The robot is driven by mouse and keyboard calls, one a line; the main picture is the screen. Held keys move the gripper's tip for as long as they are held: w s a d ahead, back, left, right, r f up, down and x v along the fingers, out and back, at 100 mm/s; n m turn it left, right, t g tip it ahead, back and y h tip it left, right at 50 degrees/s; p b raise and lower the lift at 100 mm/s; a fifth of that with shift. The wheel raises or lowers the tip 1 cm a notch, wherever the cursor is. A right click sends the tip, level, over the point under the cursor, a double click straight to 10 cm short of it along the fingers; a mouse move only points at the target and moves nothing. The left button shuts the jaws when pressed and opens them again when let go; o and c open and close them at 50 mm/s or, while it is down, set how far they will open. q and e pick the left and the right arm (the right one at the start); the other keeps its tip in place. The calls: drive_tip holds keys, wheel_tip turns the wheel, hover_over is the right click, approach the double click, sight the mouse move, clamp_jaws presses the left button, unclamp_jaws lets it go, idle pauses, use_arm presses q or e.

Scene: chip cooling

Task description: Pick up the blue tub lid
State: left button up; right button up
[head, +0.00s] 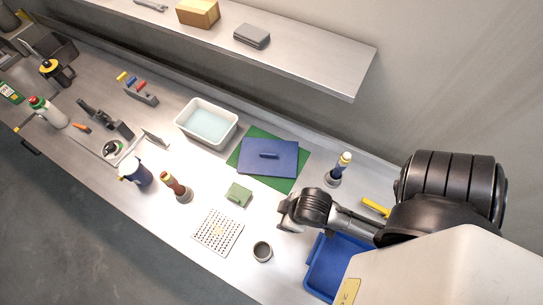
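The blue tub lid (284,168) is a flat rectangle with a darker raised handle on top. It lies on a green mat (246,140) on the bench, near the middle of the head view. A white tub (181,122) with pale bluish contents stands open just left of the mat. My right gripper (284,214) comes in from the right and hangs below the lid in the picture, apart from it. Its fingers are small and partly hidden by the wrist, so its opening is unclear. My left gripper is out of view.
A green block (238,194), a white perforated plate (217,232) and a grey cup (262,251) lie near the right gripper. A blue tray (318,279) is under the arm. A blue-and-white bottle (341,166) stands right of the mat. A shelf (330,70) overhangs behind.

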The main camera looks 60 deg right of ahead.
idle(0.4)
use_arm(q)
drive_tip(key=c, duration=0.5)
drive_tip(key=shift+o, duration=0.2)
